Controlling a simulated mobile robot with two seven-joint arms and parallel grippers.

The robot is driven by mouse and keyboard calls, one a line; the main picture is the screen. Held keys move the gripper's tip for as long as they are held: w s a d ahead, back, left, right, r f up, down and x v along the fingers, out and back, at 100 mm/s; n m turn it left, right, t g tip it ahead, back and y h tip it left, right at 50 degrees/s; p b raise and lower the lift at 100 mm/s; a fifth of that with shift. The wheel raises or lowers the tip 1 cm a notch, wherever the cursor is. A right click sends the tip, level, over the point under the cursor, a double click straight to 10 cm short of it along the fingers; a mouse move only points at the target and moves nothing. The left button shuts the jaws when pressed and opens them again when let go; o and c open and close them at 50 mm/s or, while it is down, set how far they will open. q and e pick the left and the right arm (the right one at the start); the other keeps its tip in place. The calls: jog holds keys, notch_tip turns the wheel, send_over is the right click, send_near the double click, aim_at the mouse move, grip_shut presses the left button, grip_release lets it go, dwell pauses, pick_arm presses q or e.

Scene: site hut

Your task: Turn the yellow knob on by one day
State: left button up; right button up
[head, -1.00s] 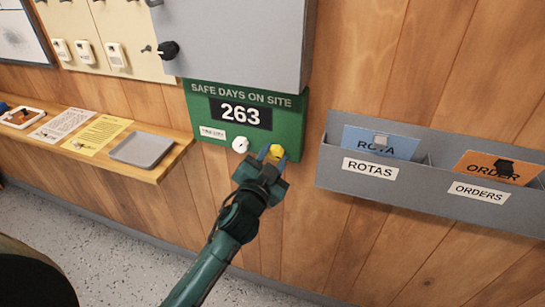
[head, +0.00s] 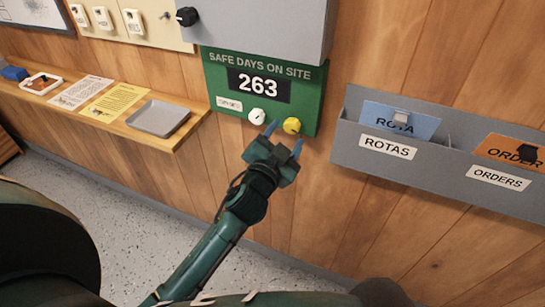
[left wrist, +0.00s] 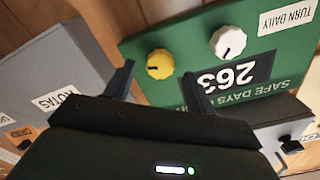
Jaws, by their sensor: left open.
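The yellow knob (head: 291,126) sits at the lower right of the green "SAFE DAYS ON SITE" board (head: 213,84), whose display (head: 258,86) reads 263. A white knob (head: 257,116) is just to its left. My left gripper (head: 284,139) is open and empty, just below and in front of the yellow knob, apart from it. My right gripper does not show.
A grey wall rack (head: 345,150) with ROTAS and ORDERS pockets is right of the board. A grey cabinet (head: 265,30) hangs above it. A wooden shelf (head: 165,141) with a grey tray (head: 158,118) and papers is at left. The wall below the board is clear.

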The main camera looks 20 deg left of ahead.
pick_arm(q)
jog(key=s+b, duration=0.1)
jog(key=s, duration=0.9)
jog(key=shift+s+a, duration=0.2)
jog(key=shift+s, duration=0.15)
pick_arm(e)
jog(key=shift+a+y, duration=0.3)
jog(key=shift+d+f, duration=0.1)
pick_arm(q)
jog(key=s+d+f+n+g+h+p, duration=0.1)
jog(key=s+f+n+g+p, duration=0.1)
jog(key=s+f, duration=0.4)
jog(key=s+d+f+n+g+h+p, duration=0.1)
jog(key=s+f+g, duration=0.4)
jog(key=f, duration=0.5)
jog(key=shift+s+d+f+n+h+p, duration=0.15)
jog(key=shift+s+f+n+h+p, duration=0.05)
jog(key=shift+s+n+h+p, duration=0.25)
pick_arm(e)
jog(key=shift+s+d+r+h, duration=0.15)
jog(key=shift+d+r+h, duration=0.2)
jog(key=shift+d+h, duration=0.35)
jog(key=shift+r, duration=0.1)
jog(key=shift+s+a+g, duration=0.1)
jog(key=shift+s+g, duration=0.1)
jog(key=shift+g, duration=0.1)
